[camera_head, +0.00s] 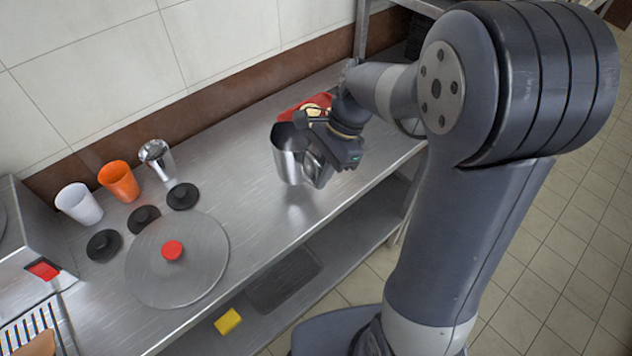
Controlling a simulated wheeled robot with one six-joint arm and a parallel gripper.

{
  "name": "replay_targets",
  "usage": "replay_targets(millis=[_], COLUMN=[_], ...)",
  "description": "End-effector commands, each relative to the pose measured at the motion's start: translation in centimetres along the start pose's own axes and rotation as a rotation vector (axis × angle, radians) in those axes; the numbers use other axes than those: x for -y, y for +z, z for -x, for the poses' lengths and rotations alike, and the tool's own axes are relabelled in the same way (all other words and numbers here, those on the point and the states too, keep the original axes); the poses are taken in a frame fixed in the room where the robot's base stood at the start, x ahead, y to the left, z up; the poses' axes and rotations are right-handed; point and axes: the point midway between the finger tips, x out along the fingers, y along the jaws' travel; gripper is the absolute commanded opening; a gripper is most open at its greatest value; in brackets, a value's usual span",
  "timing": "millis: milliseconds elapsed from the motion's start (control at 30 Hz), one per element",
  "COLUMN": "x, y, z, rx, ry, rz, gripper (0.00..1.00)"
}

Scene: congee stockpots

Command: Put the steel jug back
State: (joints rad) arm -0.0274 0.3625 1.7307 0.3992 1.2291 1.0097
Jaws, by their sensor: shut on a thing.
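The steel jug (287,163) is a shiny open-topped vessel at the middle of the steel counter (237,190). My gripper (318,160) is at the jug's right side, shut on it. The fingertips are mostly hidden behind the gripper body and the jug. A dark shadow lies on the counter below the jug, which looks upright and a little above the surface. The exact gap to the counter is hard to tell.
A round steel lid with a red knob (172,250) lies at the left. Behind it are a white cup (79,204), an orange cup (119,182), a steel cup (157,160) and several black lids (183,196). A red item (301,107) lies behind my gripper. A yellow sponge (228,321) is on the lower shelf.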

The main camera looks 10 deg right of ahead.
Motion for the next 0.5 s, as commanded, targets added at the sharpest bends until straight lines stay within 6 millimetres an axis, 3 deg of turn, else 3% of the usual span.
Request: replay_targets(millis=[333, 500], x=[-0.1, 0.0], y=[-1.5, -1.6], z=[-3.5, -3.8], rx=[0.001, 0.000], ry=[0.002, -0.001], rz=[0.000, 0.001], gripper=[0.00, 0.00])
